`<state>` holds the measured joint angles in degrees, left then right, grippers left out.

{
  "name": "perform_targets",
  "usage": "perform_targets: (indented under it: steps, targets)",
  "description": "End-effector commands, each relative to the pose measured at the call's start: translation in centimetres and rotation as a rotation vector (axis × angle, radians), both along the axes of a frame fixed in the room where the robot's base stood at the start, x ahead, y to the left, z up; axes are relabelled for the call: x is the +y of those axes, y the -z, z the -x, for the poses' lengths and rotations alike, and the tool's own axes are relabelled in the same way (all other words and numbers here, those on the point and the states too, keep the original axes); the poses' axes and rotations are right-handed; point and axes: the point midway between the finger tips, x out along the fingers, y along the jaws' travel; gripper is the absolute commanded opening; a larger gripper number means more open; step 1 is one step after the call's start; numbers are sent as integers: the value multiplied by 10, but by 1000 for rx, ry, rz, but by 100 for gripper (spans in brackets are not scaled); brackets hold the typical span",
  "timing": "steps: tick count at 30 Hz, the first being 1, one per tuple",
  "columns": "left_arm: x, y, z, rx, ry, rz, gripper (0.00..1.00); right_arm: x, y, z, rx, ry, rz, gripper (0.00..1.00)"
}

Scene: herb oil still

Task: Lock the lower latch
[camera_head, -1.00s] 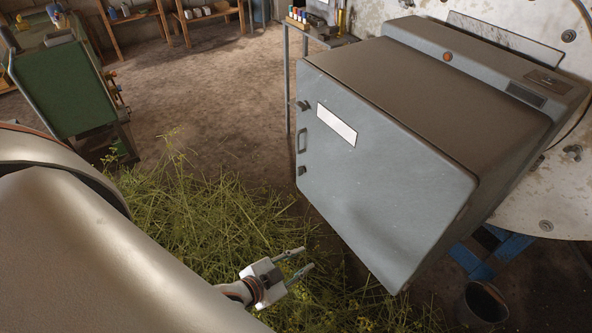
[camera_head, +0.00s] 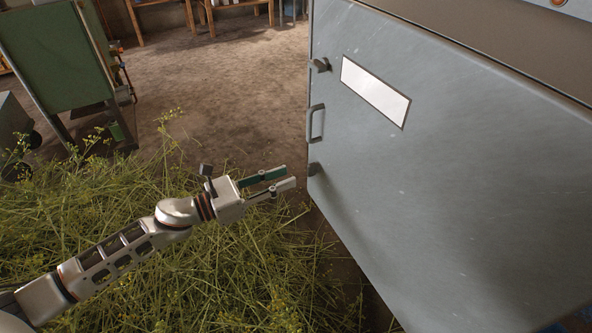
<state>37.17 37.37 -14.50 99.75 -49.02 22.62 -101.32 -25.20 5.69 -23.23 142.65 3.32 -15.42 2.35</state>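The grey cabinet door (camera_head: 430,190) fills the right of the head view and looks closed. On its left edge are an upper latch (camera_head: 320,65), a bar handle (camera_head: 316,123) and the small dark lower latch (camera_head: 314,169). My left gripper (camera_head: 279,182) points right toward the lower latch. Its two fingers are apart with nothing between them, and their tips are a little left of the latch in the picture. I cannot tell the depth gap. Whether the lower latch is turned to locked is too small to tell. My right gripper is not in view.
A large heap of cut green herbs (camera_head: 200,265) lies on the floor below my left arm. A green panelled cart (camera_head: 50,60) stands at the upper left. Wooden shelving (camera_head: 165,4) is at the back. The brown floor (camera_head: 230,90) between is clear.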

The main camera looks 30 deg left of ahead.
Motion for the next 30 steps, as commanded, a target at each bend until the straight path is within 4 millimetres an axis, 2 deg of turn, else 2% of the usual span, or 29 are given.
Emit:
perform_targets:
  steps: [1, 8, 21, 30]
  targets:
    - [2, 10, -2, -16, 10, -42, 26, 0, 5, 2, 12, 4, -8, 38]
    - [-3, 1, -16, -71, 26, -98, 26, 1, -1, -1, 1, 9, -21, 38]
    - [-39, 2, -61, -67, 23, -95, 26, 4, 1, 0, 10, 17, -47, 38]
    - [-46, 1, -70, -66, 23, -94, 26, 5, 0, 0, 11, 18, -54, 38]
